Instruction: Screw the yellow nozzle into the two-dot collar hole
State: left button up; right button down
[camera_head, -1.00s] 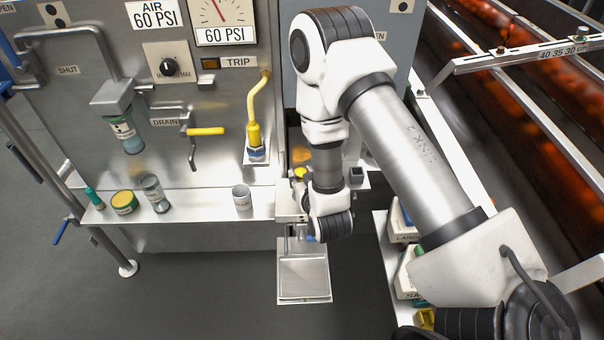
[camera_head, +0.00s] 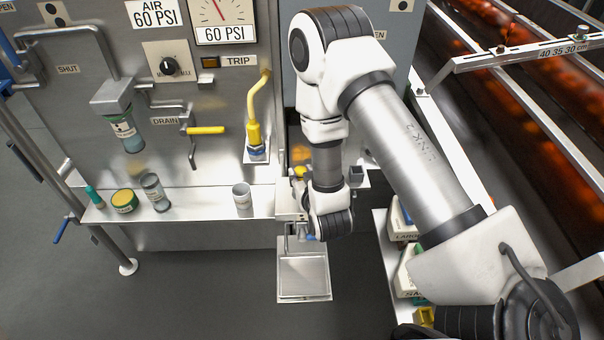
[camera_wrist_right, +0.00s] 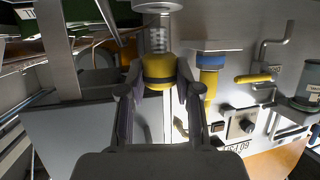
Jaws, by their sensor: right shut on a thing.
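My right gripper (camera_wrist_right: 158,85) is shut on the yellow nozzle (camera_wrist_right: 158,66), with one finger on each side of its yellow body. In the right wrist view the nozzle's grey threaded part (camera_wrist_right: 158,38) points to the top edge, toward a pale round metal piece (camera_wrist_right: 157,7), perhaps the collar. I cannot tell whether the thread is inside it. In the head view a small yellow bit, likely the nozzle (camera_head: 299,171), shows beside my right wrist. My arm hides most of the gripper and the collar there; no collar dots are readable. My left gripper is not in view.
A steel shelf (camera_head: 180,206) holds a grey cup (camera_head: 242,196), a jar (camera_head: 155,192) and a yellow-lidded tin (camera_head: 124,201). A square metal tray (camera_head: 303,277) lies below my wrist. A yellow-handled drain valve (camera_head: 205,130) and bent yellow lever (camera_head: 254,112) stick out left of my arm.

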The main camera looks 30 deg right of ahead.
jog(key=shift+f+b, duration=1.05)
jog(key=shift+f, duration=0.45)
dwell(0.4)
jog(key=c, duration=0.7)
grip_release()
notch_tip(320, 180, up, 10)
jog(key=shift+r, duration=0.1)
